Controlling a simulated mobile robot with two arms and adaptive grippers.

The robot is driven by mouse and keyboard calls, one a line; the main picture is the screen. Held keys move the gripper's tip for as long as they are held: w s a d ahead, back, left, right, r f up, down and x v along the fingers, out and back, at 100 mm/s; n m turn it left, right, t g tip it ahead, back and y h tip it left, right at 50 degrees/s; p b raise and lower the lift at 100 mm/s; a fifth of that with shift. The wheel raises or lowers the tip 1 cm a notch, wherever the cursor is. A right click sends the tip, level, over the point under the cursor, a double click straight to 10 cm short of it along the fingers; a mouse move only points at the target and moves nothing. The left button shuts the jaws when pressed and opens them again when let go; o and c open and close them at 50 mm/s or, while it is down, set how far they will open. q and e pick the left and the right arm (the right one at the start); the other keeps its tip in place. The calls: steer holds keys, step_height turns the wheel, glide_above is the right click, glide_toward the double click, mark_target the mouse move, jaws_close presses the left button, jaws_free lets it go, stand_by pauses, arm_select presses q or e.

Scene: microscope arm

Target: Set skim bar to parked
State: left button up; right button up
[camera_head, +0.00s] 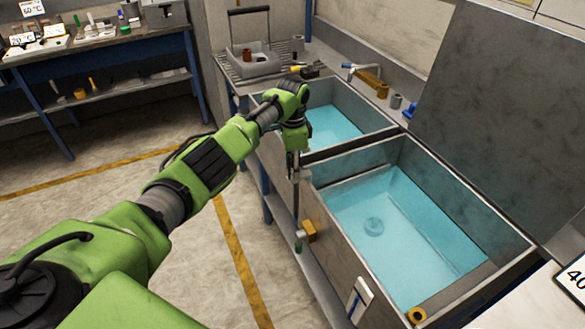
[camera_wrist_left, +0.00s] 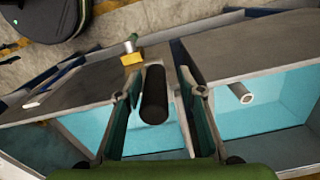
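My left gripper (camera_head: 294,176) reaches down to the front rim of the double sink (camera_head: 325,222), near the divider between its two basins. In the left wrist view its fingers (camera_wrist_left: 157,88) stand apart on either side of a black cylindrical bar end (camera_wrist_left: 154,98). A gap shows on both sides, so the fingers do not appear to grip it. This may be the skim bar's handle; the rest of the bar cannot be told apart. A dark strip (camera_head: 349,148) lies along the divider in the head view. My right gripper is out of view.
Both basins hold blue water. A yellow block (camera_head: 310,231) with a grey-green knob (camera_head: 299,241) sits on the sink's front face. A white plate (camera_head: 361,297) is farther right. A faucet (camera_head: 362,70) stands behind. Floor on the left is clear up to a workbench (camera_head: 95,38).

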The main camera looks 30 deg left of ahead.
arm_select(q)
step_height(320, 180, up, 12)
steer(key=shift+f, duration=0.1)
stand_by(0.4)
stand_by(0.4)
